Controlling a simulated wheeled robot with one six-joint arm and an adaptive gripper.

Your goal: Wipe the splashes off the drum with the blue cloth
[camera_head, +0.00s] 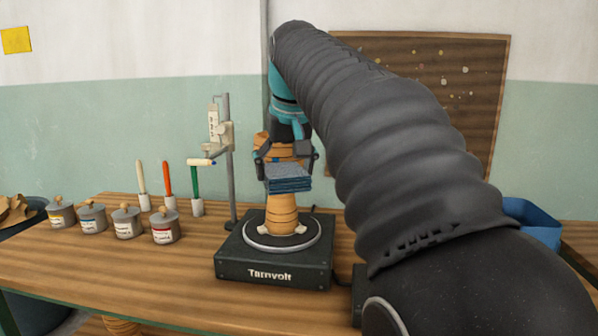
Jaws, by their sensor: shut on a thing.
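My gripper (286,168) is shut on the folded blue cloth (288,180), in the middle of the view. The cloth is in front of the wooden goblet drum (282,215) and hides part of its body. I cannot tell whether cloth and drum touch. The drum stands upright on a black base with a round plate (255,258) marked "Tarnvolt". Its foot shows below the cloth, and some of its upper part shows behind my gripper. No splashes can be made out on the parts of the drum that show.
A grey stand (229,160) rises just left behind the drum. Several lidded pots (127,224) and three upright handled tools (169,188) stand on the wooden table (110,275) at left. A blue bin (535,222) is at right. My arm hides much of the right side.

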